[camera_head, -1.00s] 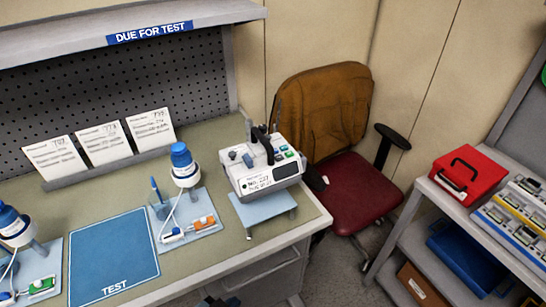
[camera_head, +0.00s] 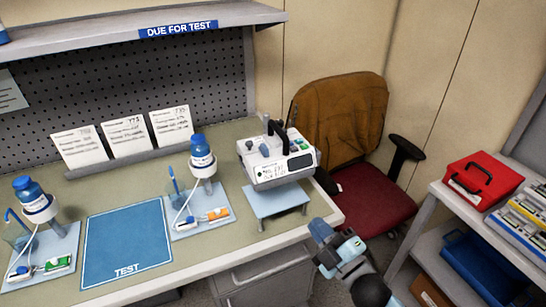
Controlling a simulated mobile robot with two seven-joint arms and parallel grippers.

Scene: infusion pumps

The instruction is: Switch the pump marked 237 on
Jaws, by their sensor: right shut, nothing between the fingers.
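A white infusion pump (camera_head: 281,168) with a dark carry handle, small coloured buttons and a dark display stands on a small light-blue stand (camera_head: 277,201) at the bench's right end. Its front markings are too small to read surely now. My right gripper (camera_head: 322,232) is blue and grey, shut and empty. It is in front of the bench's right corner, below and right of the pump in the picture, apart from it. My left gripper is not in view.
A blue TEST mat (camera_head: 127,250) lies on the bench between two blue-capped bottle sets (camera_head: 203,160) (camera_head: 36,200). Several cards (camera_head: 125,137) stand behind. A chair (camera_head: 365,200) is beside the bench; a red box (camera_head: 483,180) is on the right cart.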

